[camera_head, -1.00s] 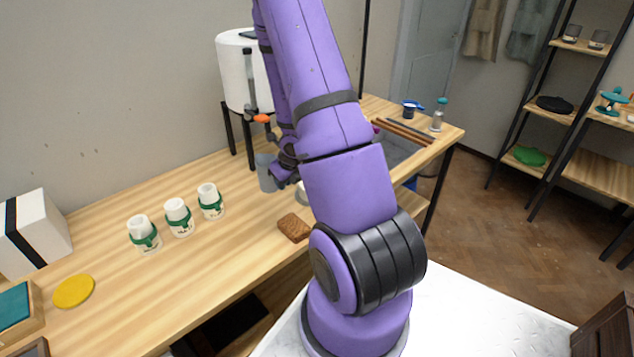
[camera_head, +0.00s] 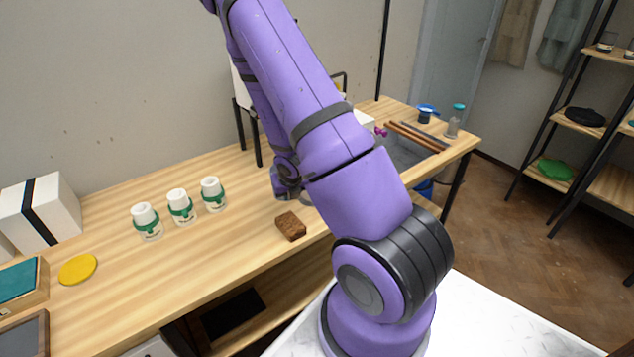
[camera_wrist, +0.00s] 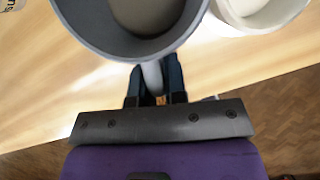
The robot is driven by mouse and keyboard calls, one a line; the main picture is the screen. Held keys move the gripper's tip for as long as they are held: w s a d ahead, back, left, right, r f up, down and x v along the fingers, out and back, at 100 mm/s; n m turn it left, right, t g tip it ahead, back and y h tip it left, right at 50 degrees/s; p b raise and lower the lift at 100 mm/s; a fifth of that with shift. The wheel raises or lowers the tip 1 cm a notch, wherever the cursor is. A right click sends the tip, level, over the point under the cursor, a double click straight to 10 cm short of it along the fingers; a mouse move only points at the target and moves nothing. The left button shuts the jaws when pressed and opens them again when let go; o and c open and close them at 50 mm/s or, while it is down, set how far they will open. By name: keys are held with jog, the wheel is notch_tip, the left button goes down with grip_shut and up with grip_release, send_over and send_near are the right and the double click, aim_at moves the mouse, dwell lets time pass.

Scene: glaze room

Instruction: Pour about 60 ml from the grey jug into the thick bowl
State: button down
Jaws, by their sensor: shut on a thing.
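My gripper (camera_wrist: 154,84) is shut on the jug's handle, with one dark finger on each side. A pale, thick-walled bowl (camera_wrist: 290,14) stands to the right of the jug in the wrist view, cut off by the frame edge; its inside looks pale. The jug and bowl outlines meet or nearly meet in that view; I cannot tell whether they touch. In the head view my arm hides the jug and most of the bowl.
Several white bottles with green bands (camera_head: 181,206) stand left on the wooden table (camera_head: 225,250). A brown block (camera_head: 291,226) lies near the front edge. A yellow disc (camera_head: 78,269) and a white box (camera_head: 42,208) are farther left. A grey basin (camera_head: 402,150) is at right.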

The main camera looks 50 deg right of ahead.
jog(key=shift+d, duration=0.1)
jog(key=shift+s+d+f+m+t+y, duration=0.3)
jog(key=shift+d+f+t+y, duration=0.25)
jog(key=shift+y, duration=0.35)
jog(key=shift+s+d+r+m+t+y, duration=0.3)
jog(key=shift+d+r+t+y, duration=0.35)
jog(key=shift+y, duration=0.5)
jog(key=shift+s+d+r+m+t+y, duration=0.4)
jog(key=shift+t+y, duration=0.45)
jog(key=shift+y, duration=0.35)
jog(key=shift+s+d+r+m+t+y, duration=0.2)
jog(key=shift+d+r+t+y, duration=0.4)
jog(key=shift+y, duration=0.55)
jog(key=shift+f+t+y, duration=0.5)
jog(key=shift+t+y, duration=0.05)
jog(key=shift+y, duration=0.05)
jog(key=shift+s+d+r+m+t+y, duration=0.15)
jog(key=shift+r+m+t+y, duration=0.25)
jog(key=shift+t+y, duration=0.2)
jog(key=shift+d+f+y, duration=0.1)
jog(key=shift+f+y, duration=0.05)
jog(key=shift+y, duration=0.15)
